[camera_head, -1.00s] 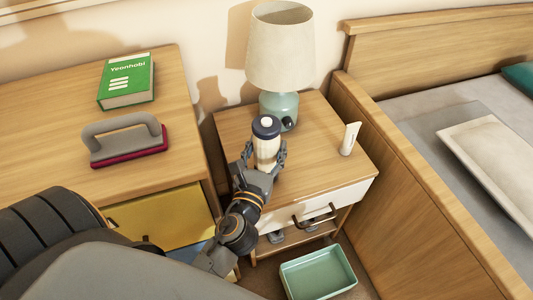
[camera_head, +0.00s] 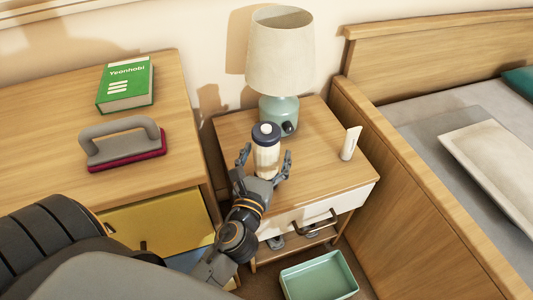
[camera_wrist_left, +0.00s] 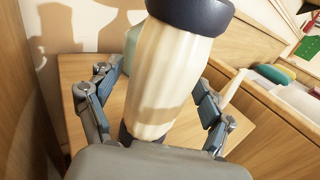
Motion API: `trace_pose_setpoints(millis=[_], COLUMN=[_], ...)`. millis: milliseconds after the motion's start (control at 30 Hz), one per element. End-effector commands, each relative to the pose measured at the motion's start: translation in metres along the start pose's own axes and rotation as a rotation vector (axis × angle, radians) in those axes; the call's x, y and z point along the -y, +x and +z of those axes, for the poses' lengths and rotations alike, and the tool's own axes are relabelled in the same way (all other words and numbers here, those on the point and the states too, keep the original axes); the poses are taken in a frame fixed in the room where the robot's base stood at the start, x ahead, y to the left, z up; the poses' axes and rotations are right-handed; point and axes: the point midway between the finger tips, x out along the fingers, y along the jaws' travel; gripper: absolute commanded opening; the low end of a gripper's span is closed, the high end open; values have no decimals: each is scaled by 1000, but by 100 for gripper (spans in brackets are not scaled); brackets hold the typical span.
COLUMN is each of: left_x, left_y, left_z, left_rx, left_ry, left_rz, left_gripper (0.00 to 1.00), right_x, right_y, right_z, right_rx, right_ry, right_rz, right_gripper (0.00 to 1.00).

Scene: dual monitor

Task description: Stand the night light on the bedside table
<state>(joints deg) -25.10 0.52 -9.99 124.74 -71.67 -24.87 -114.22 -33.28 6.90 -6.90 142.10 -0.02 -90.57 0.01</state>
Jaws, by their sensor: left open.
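The night light (camera_head: 266,158), a cream ribbed body with a dark blue cap, stands upright on the bedside table (camera_head: 318,180) near its left front. It also shows large in the left wrist view (camera_wrist_left: 160,85). My left gripper (camera_head: 265,168) is open, with one finger on each side of the night light. In the left wrist view a gap shows between the night light and each finger. The night light's base is partly hidden by the gripper. My right gripper is not in view.
A lamp (camera_head: 280,62) stands at the table's back and a small white tube (camera_head: 350,143) at its right. A teal bin (camera_head: 320,276) sits on the floor below. A desk at left holds a green book (camera_head: 126,82) and a grey-handled brush (camera_head: 120,143). A bed adjoins on the right.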

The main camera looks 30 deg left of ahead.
Motion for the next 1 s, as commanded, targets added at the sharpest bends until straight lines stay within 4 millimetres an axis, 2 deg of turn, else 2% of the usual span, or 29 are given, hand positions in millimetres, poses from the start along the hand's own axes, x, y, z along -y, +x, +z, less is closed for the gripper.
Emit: trace_pose_setpoints(millis=[33, 133, 367, 500, 700, 1000], left_x=[0, 0, 0, 0, 0, 0], left_y=[0, -12, -52, -66, -75, -75], left_z=[5, 0, -1, 0, 2, 3], left_rx=[1, -2, -3, -1, 1, 1], left_ry=[-1, -1, 0, 0, -1, -1], left_rz=[0, 0, 1, 0, 0, 0], left_gripper=[80, 80, 80, 80, 80, 80], right_x=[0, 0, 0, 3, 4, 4], right_y=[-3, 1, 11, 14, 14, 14], right_z=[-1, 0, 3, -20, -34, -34], right_rx=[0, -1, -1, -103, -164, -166], right_ry=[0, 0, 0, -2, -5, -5], right_rz=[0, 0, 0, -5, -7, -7], right_gripper=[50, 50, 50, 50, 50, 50])
